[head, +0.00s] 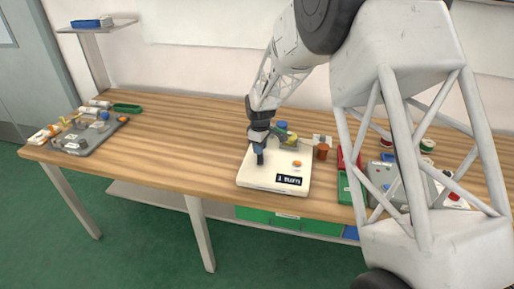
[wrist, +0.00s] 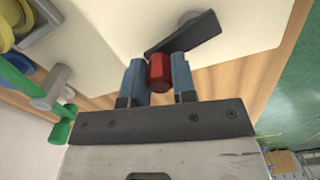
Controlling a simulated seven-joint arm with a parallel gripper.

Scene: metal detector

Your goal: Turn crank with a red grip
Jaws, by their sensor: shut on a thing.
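The crank's red grip (wrist: 159,73) sits between the two blue fingers of my gripper (wrist: 160,80) in the wrist view. My gripper is shut on it. The crank's dark flat arm (wrist: 188,36) runs from the grip up and to the right over a white surface. In the head view my gripper (head: 259,155) is at the left part of a white box (head: 262,181) with a dark label that seems to read "1 TURN". The red grip and the crank arm cannot be made out there.
An orange knob (head: 297,163) is on the box top. Yellow and blue round parts stand just behind the box. An orange-brown cylinder (head: 322,151) and red and green bins (head: 347,187) are to its right. A grey tray (head: 75,142) lies far left. The table between is clear.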

